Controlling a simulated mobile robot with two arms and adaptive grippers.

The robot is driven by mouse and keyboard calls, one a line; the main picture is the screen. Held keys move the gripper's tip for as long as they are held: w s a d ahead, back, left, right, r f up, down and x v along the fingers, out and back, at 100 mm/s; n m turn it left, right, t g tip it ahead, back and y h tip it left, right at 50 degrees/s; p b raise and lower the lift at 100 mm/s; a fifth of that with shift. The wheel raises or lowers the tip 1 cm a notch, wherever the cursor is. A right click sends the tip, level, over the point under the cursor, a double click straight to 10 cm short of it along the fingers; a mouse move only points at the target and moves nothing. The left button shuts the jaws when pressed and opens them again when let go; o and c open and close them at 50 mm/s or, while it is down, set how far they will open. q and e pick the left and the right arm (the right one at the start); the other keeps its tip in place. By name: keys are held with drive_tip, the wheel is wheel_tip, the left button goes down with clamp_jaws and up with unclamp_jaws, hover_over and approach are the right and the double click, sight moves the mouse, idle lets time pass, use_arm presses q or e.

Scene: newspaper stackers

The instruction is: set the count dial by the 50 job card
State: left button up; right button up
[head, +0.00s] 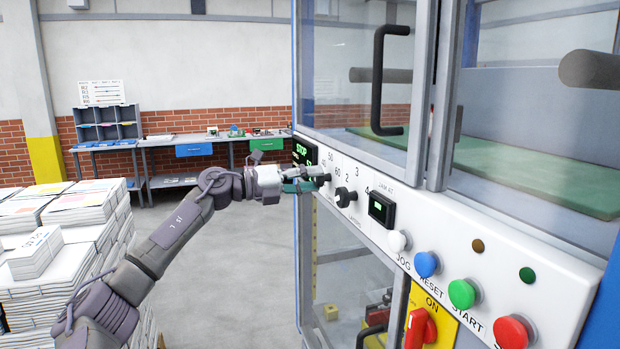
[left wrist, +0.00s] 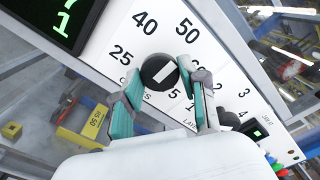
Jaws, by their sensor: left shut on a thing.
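The count dial is a black knob (left wrist: 158,70) with a white mark, ringed by printed numbers including 25, 40 and 50 in the left wrist view. In the head view the dial (head: 325,178) shows at the left end of the white control panel. My left gripper (head: 308,180) is at the dial, its fingers closed on either side of the knob. The gripper (left wrist: 163,82) partly covers the dial's lower and right numbers. I cannot tell which number the mark points to. I cannot make out a 50 job card.
A layers knob (head: 345,197) sits just right of the count dial. A green-lit display (head: 304,152) is left of it. Coloured buttons (head: 461,293) and a red switch (head: 420,327) line the panel. Paper stacks (head: 75,260) stand at left; open floor (head: 235,265) lies between.

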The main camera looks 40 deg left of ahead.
use_arm(q)
drive_tip(key=shift+a+n, duration=0.1)
drive_tip(key=shift+n, duration=0.2)
drive_tip(key=o, duration=1.1)
drive_tip(key=shift+o, duration=0.2)
drive_tip(key=shift+s+a+f, duration=0.15)
drive_tip(key=shift+s+a, duration=0.15)
drive_tip(key=shift+s, duration=0.25)
drive_tip(key=v, duration=1)
drive_tip(key=shift+s+a, duration=0.15)
drive_tip(key=shift+s, duration=0.2)
